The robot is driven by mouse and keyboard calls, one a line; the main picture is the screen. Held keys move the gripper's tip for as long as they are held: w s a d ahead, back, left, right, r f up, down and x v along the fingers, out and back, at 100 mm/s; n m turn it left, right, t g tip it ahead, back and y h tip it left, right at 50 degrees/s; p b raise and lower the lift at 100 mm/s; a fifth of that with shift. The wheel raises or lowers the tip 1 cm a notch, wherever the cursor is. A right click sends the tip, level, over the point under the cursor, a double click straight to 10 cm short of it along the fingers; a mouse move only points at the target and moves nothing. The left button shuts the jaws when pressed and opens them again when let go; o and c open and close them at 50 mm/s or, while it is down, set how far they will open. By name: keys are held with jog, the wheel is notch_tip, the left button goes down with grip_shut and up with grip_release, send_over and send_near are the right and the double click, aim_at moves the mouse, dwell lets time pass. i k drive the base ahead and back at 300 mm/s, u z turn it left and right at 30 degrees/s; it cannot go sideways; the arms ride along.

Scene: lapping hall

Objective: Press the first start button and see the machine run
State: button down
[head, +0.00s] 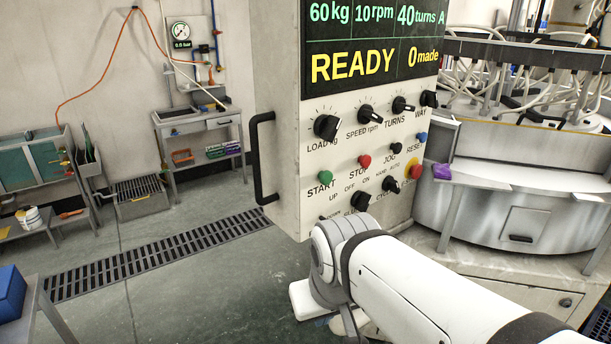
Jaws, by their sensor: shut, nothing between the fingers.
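The green START button (325,177) is on the front of a pale control cabinet (280,150), left in its row. The red STOP button (364,161) is to its right. The display (372,50) above reads 60kg, 10rpm, 40turns, READY and 0made. The lapping machine (520,195) stands to the right, with hoses and a rounded metal body. My arm reaches in from the lower right and its joint is below the panel, apart from the buttons in the picture. My gripper does not show; the arm's end is hidden or out of the frame.
The panel also carries black knobs (326,127), a blue RESET button (421,137) and a red emergency stop on yellow (412,171). A black handle (262,158) sticks out at the cabinet's left. Floor grating (160,255) and open floor lie left; a blue box (11,293) sits lower left.

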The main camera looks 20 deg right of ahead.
aim_at(326, 177)
jog(key=z, duration=1.5)
jog(key=k, duration=0.4)
jog(key=z, duration=0.2)
